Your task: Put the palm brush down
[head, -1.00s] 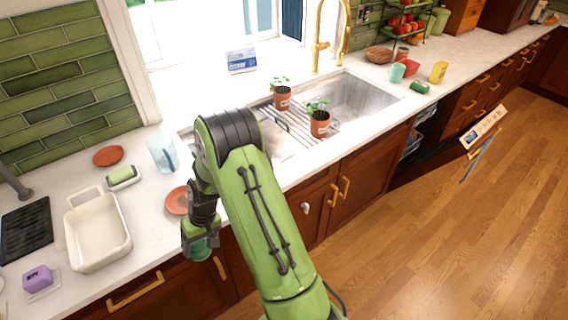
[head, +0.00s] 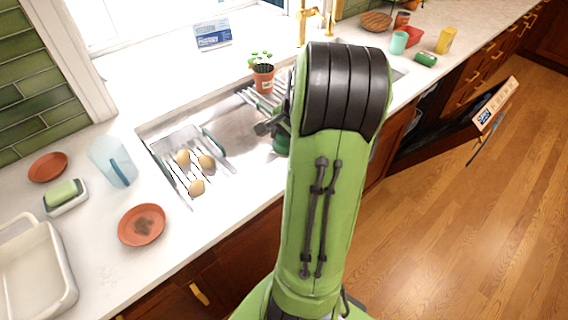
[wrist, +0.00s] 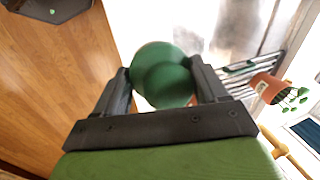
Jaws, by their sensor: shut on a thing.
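The palm brush (wrist: 165,78), green with a rounded knob-like top, is between the two dark fingers of my gripper (wrist: 162,85) in the wrist view. My gripper is shut on it. The brush's underside is hidden. In the head view my arm reaches over the sink (head: 247,182), and its thick dark joint covers most of the gripper. A dark green part shows beside the arm, but I cannot tell whether it is the brush or my gripper. In the wrist view, a rack and a potted plant (wrist: 266,88) are right of the brush.
Several pale round things (head: 196,187) lie in the sink's left part. A terracotta saucer (head: 141,224), a clear blue pitcher (head: 112,162), a green sponge on a dish (head: 63,193) and a white basin (head: 35,275) stand on the left counter. The dishwasher door (head: 470,122) is open at right.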

